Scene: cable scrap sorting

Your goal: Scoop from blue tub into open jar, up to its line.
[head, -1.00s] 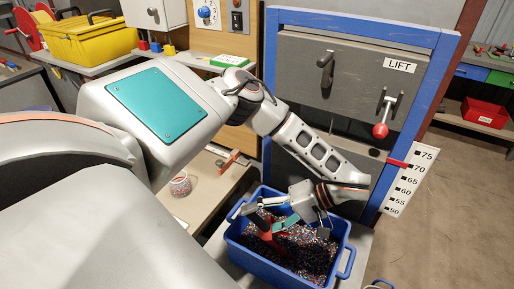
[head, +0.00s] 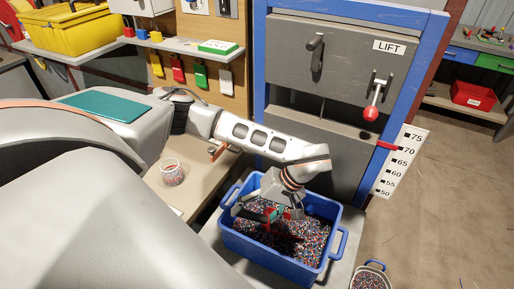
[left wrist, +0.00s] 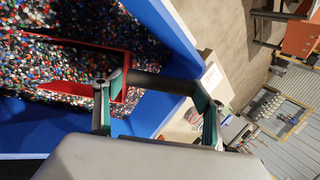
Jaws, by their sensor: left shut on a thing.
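The blue tub (head: 262,262) holds multicoloured pellets and stands below my left gripper (head: 270,207). My left gripper is shut on the scoop's dark handle (left wrist: 160,82) in the left wrist view. The red scoop (left wrist: 118,60) is low in the tub at the pellets, with pellets showing between its red edges; I cannot tell how full it is. It is partly hidden in the head view (head: 297,213). My right gripper is out of view.
A small pail (head: 371,278) of pellets stands at the lower right. Behind the tub is a blue-framed lift (head: 362,120) with a number scale (head: 401,165). A yellow toolbox (head: 68,32) sits on the back shelf. Bench around the jar is mostly clear.

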